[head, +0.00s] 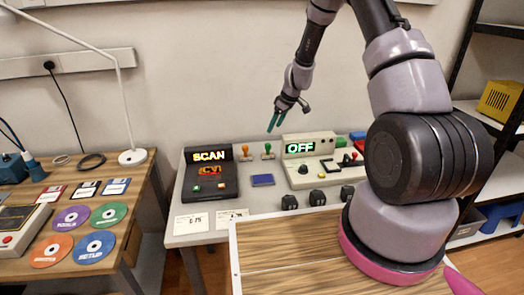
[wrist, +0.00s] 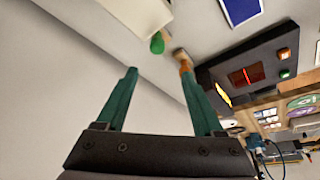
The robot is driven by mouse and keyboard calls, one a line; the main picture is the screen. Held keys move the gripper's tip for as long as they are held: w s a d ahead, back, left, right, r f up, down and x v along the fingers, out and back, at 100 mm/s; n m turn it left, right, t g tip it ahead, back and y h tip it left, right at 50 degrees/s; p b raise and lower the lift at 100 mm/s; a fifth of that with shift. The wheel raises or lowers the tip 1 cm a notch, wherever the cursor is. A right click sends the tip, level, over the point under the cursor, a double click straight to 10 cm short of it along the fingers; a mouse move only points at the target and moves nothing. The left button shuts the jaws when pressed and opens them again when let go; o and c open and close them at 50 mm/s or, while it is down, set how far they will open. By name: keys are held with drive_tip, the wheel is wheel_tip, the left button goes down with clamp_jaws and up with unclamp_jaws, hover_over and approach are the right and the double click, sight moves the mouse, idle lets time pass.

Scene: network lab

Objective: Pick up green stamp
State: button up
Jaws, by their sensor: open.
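The green stamp (head: 268,149) stands at the back of the grey table, between the black SCAN box and the beige OFF box. In the wrist view the green stamp (wrist: 157,43) shows beyond the fingertips, roughly between them. An orange stamp (head: 245,151) stands just left of it; in the wrist view the orange stamp (wrist: 183,61) is close to the right finger's tip and partly hidden. My gripper (head: 274,125) has teal fingers, is open and empty, and hangs above the stamps. In the wrist view my gripper (wrist: 158,73) shows its two fingers spread apart.
The SCAN box (head: 210,177) is left of the stamps and the OFF box (head: 310,157) right of them. A blue pad (head: 262,180) lies in front. Several black knobs (head: 318,196) stand near the front edge. The wall is close behind. A wooden table (head: 135,195) with discs is at left.

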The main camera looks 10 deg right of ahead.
sight(268, 144)
drive_tip(key=x, duration=0.7)
drive_tip(key=shift+d, duration=0.1)
drive_tip(key=x, duration=0.5)
drive_tip(key=shift+d+f, duration=0.2)
drive_tip(key=shift+d, duration=0.15)
clamp_jaws()
